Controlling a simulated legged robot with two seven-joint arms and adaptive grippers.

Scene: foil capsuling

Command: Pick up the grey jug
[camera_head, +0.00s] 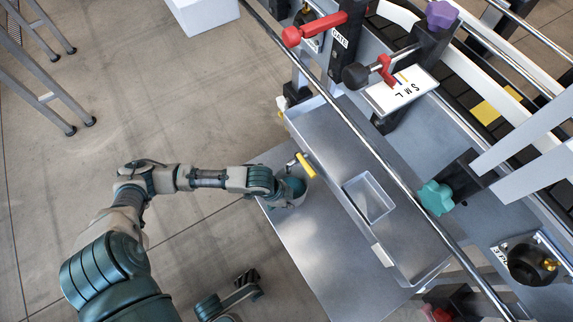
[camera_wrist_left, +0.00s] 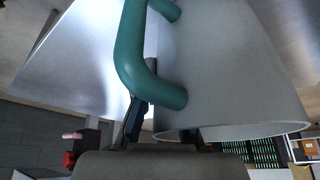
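The grey jug (camera_wrist_left: 225,65) fills the right of the left wrist view, with its teal handle (camera_wrist_left: 140,65) turned toward my left gripper (camera_wrist_left: 162,128). The gripper's two dark fingers are apart at the handle, one on the left of it and one partly hidden behind the jug. I cannot make out firm finger contact. In the head view my left arm reaches to the jug (camera_head: 302,188), mostly hidden behind the wrist on the grey table (camera_head: 320,255). A dark-ended part of mine (camera_head: 246,280) shows low in the head view; its finger state is unclear.
A long grey tray (camera_head: 330,140) with a clear rectangular bin (camera_head: 369,198) lies right of the jug. A yellow handle (camera_head: 306,165) is close to my wrist. A metal rail (camera_head: 385,165) and the conveyor machine stand beyond. The table's front part is clear.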

